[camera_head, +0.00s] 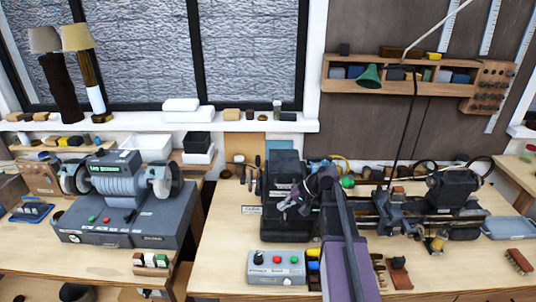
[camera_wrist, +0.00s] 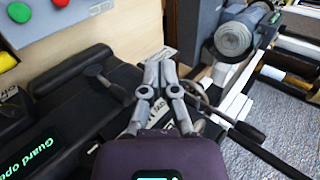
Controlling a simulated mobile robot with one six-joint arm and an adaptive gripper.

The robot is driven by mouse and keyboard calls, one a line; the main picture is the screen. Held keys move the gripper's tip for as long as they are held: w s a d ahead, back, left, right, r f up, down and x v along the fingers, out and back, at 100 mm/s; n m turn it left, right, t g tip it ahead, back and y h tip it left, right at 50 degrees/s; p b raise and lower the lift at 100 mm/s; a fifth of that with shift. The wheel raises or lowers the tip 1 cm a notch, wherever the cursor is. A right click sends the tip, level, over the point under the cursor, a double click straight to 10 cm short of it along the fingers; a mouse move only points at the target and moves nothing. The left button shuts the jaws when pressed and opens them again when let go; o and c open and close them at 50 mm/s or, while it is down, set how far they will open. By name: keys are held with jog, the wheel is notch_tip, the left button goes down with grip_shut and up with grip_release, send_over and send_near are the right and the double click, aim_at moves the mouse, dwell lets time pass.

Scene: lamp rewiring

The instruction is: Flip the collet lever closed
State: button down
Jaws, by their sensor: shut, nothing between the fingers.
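My gripper (camera_head: 287,206) is in front of the black lathe headstock (camera_head: 283,165) in the head view. In the wrist view its grey fingers (camera_wrist: 158,72) are together and empty. A thin lever (camera_wrist: 215,110) with a black knob runs down to the right from beside the fingers. A second dark lever (camera_wrist: 96,71) with a rounded end lies left of the fingers. I cannot tell for sure which of them is the collet lever, or whether the fingers touch either one. The gripper hides part of the headstock front.
A control box (camera_head: 276,267) with green and red buttons stands in front of the lathe. A green "Guard open" text (camera_wrist: 22,140) shows on a black part. A grinder (camera_head: 122,200) stands on the left bench. A brush (camera_head: 519,261) lies at right.

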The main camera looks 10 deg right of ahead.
aim_at(272, 168)
jog(key=w+d+r+m+t+y+p, duration=0.1)
jog(key=w+d+r+t+y+p, duration=0.2)
jog(key=w+d+r, duration=0.4)
notch_tip(272, 168, up, 6)
jog(key=d+y+p, duration=0.1)
jog(key=d+p, duration=0.1)
jog(key=d, duration=0.1)
jog(key=shift+m+t, duration=0.3)
jog(key=shift+m, duration=0.1)
jog(key=shift+w+a+f, duration=0.15)
jog(key=shift+a, duration=0.05)
jog(key=shift+w+a+f+b, duration=0.2)
jog(key=shift+a+b, duration=0.1)
jog(key=shift+a, duration=0.15)
jog(key=x, duration=0.3)
jog(key=b+x, duration=0.1)
jog(key=x, duration=0.3)
jog(key=b+x, duration=0.1)
jog(key=x, duration=0.3)
jog(key=shift+w+r, duration=0.1)
jog(key=shift+r, duration=0.3)
jog(key=shift+w+a, duration=0.35)
jog(key=shift+a, duration=0.45)
jog(key=shift+r, duration=0.15)
